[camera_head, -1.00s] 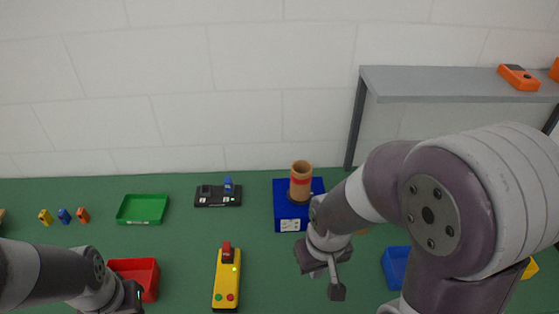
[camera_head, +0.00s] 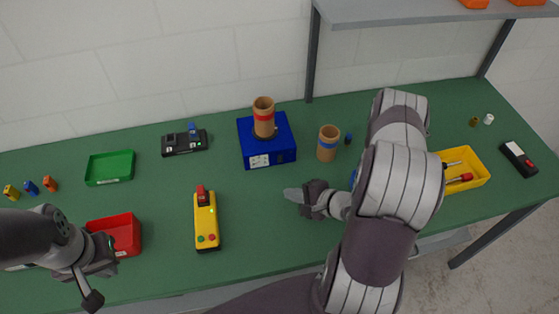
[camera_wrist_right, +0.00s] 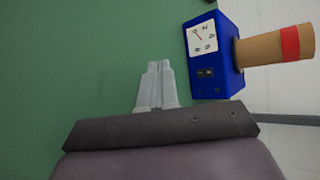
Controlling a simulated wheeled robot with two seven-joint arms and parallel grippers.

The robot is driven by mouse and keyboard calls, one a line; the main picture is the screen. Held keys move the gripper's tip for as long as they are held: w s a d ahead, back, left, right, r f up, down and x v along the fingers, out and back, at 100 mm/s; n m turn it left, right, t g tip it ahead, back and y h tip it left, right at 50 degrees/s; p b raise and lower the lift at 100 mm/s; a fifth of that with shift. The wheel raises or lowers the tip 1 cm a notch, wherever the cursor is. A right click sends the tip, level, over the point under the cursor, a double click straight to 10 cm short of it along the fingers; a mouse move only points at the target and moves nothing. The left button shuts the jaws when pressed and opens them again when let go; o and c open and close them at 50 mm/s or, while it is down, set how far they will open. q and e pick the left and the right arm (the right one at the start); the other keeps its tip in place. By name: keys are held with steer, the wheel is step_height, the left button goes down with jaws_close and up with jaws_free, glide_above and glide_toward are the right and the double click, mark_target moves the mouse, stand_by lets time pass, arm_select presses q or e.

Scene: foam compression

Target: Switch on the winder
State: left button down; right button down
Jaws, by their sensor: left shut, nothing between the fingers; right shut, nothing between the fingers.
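The blue box (camera_head: 280,153), which looks like the winder, stands on the green table near the wall, with a red-banded cardboard tube (camera_head: 264,118) upright on top. In the right wrist view the box (camera_wrist_right: 212,55) shows a white dial (camera_wrist_right: 201,37) and a small black switch (camera_wrist_right: 205,72) on its front; I cannot tell the switch's position. My right gripper (camera_head: 289,195) is shut and empty, in front of the box and apart from it; its fingers (camera_wrist_right: 157,66) point past the box's side in the wrist view. My left gripper (camera_head: 92,300) is shut and empty at the lower left.
A blue-banded tube (camera_head: 328,144) stands right of the box. A yellow control box (camera_head: 206,228) with red and green buttons lies left of my right gripper. Red (camera_head: 126,232), green (camera_head: 109,166) and yellow (camera_head: 470,160) trays and a black device (camera_head: 184,142) are on the table. A grey shelf (camera_head: 430,12) is above.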

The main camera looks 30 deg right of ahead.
mark_target(280, 159)
steer(key=shift+w, duration=0.1)
steer(key=shift+w+d+f+b, duration=0.2)
steer(key=shift+w+d+b, duration=0.1)
steer(key=shift+w, duration=0.1)
steer(key=w, duration=0.2)
steer(key=w+b, duration=0.1)
steer(key=w, duration=0.1)
steer(key=w+d+b, duration=0.1)
steer(key=shift+w+f, duration=0.25)
steer(key=shift+w, duration=0.15)
steer(key=shift+w+d+f, duration=0.1)
steer(key=shift+w+d, duration=0.05)
steer(key=shift+w, duration=0.35)
steer(key=shift+w+d, duration=0.15)
steer(key=shift+w, duration=0.3)
stand_by(0.7)
steer(key=shift+w+d, duration=0.1)
steer(key=shift+w, duration=0.3)
steer(key=shift+w, duration=0.25)
stand_by(0.6)
steer(key=shift+s, duration=0.1)
steer(key=shift+s+p, duration=0.5)
steer(key=shift+s, duration=0.1)
